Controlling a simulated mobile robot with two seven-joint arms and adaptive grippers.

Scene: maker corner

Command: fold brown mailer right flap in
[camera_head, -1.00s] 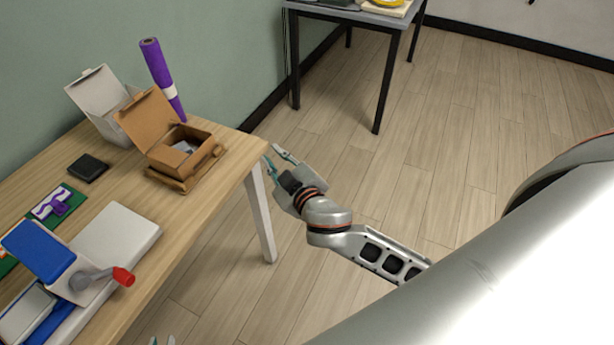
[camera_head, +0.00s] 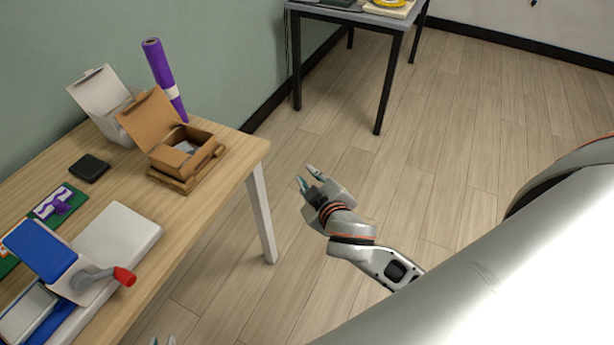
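The brown mailer (camera_head: 178,163) stands on a small wooden stand (camera_head: 188,184) near the table's right edge. Its lid (camera_head: 150,118) is raised and leans back to the left. Something grey and a brown flap show inside; I cannot tell the state of each side flap. My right gripper (camera_head: 308,177) is to the right of the table, over the floor, apart from the mailer. Its teal-tipped fingers are spread and nothing is between them.
A white box with raised lid (camera_head: 97,92) and a purple roll (camera_head: 166,80) stand behind the mailer. A black square (camera_head: 89,168), a green mat (camera_head: 74,197) and a blue-and-white press with red knob (camera_head: 45,250) lie nearer on the wooden table (camera_head: 150,222).

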